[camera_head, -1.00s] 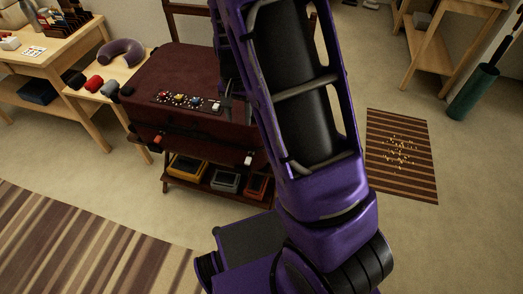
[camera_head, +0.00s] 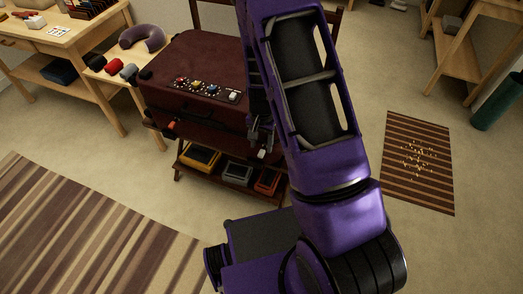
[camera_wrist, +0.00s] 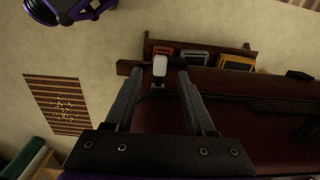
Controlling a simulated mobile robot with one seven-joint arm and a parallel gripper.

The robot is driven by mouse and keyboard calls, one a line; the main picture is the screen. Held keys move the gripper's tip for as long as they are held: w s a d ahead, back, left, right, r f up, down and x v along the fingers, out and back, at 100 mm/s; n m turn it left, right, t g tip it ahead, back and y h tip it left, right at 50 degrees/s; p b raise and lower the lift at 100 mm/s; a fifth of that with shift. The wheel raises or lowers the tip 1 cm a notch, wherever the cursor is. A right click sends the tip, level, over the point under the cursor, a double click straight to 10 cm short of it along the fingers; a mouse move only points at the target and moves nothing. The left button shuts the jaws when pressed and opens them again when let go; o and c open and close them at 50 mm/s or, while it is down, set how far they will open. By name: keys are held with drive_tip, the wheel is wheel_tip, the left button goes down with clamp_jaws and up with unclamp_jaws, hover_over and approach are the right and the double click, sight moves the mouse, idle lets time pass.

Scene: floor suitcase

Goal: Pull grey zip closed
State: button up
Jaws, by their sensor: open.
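The dark red suitcase (camera_head: 190,62) lies closed on a wooden stand; its body also fills much of the wrist view (camera_wrist: 230,115). A pale grey-white zip pull (camera_head: 262,153) hangs at the suitcase's front right corner. In the wrist view the pull (camera_wrist: 160,67) shows between and just beyond my fingertips. My gripper (camera_wrist: 155,82) is open, with a finger on either side of the pull's line and nothing clamped. In the head view my gripper (camera_head: 262,134) is just above the pull, partly hidden by my arm. An orange-red pull (camera_head: 172,126) is at the front left corner.
Several coloured knobs (camera_head: 210,88) sit on the lid's front edge. Yellow (camera_head: 202,157), grey (camera_head: 237,173) and red (camera_head: 268,181) boxes fill the stand's lower shelf. A side table (camera_head: 108,68) stands left. A striped mat (camera_head: 418,160) lies right; floor in front is open.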

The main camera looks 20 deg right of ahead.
sight(261, 152)
drive_tip(key=shift+f, duration=1.55)
drive_tip(key=shift+c, duration=0.2)
clamp_jaws()
